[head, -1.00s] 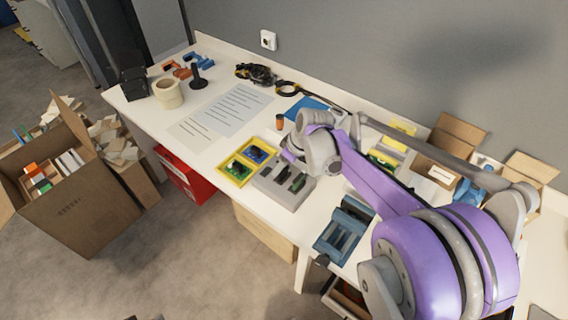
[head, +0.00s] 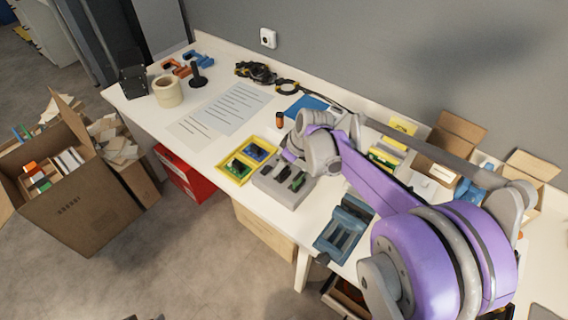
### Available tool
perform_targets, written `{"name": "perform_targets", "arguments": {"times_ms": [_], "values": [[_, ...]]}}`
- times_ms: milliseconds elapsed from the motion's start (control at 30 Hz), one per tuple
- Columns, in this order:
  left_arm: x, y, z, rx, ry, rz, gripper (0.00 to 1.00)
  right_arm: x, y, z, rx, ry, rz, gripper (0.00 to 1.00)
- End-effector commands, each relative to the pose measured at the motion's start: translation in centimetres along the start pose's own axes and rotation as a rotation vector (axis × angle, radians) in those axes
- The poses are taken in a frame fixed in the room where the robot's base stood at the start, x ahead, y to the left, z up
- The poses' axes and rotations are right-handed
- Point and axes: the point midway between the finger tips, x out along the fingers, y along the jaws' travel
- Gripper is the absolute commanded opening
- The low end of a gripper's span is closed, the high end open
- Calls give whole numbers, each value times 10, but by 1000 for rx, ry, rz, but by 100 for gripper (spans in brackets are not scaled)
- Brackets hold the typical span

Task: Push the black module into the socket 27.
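A grey block (head: 271,191) with dark slots and small dark and green parts in it lies near the table's front edge. My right arm comes in from the right, and its gripper (head: 292,157) is just above the back part of this block. The fingertips are small and mostly hidden by the wrist, so I cannot tell whether they are open or shut, or hold anything. I cannot single out the black module among the dark parts, and no number 27 is readable. My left gripper is not in view.
A yellow-edged tray (head: 234,179) with green and blue boards adjoins the block on the left. A blue fixture (head: 343,228) is at the right, under my arm. Printed sheets (head: 233,108), tape (head: 167,91) and open cartons (head: 455,139) stand around. The table left of the tray is mostly clear.

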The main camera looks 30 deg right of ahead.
Motion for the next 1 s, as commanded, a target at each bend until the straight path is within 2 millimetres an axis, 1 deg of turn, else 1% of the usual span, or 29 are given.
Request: {"name": "perform_targets", "arguments": {"times_ms": [467,833,1000], "values": [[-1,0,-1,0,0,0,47,0,0,0,0,0,0,0],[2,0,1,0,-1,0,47,5,0,2,0,0,0,0],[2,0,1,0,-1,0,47,5,0,2,0,0,0,0]]}}
